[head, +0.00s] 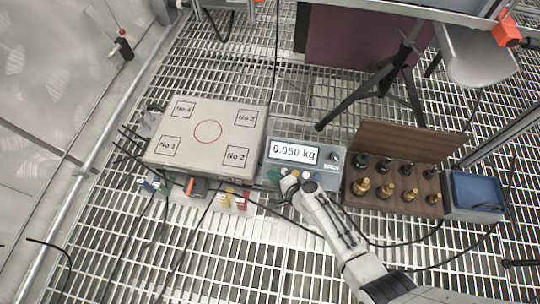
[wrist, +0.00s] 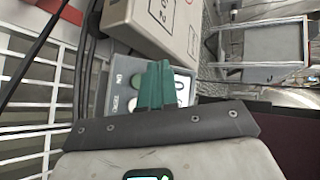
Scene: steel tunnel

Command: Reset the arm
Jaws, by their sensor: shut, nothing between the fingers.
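My arm reaches from the bottom right of the head view to the front of a grey scale indicator. My gripper (head: 291,184) is at the indicator's button row and hides part of it; whether it touches a button I cannot tell. In the wrist view my gripper's green fingers (wrist: 154,86) are together with nothing between them. The scale indicator (head: 332,160) reads 0.050 kg, and part of its face (wrist: 118,98) shows behind the fingers in the wrist view.
A scale platform (head: 207,131) with a red circle and numbered corner squares stands left of the indicator, bare on top. An open wooden box (head: 362,195) of brass and dark weights and a blue tray (head: 478,192) stand right. Black cables and a tripod (head: 372,90) cross the grating.

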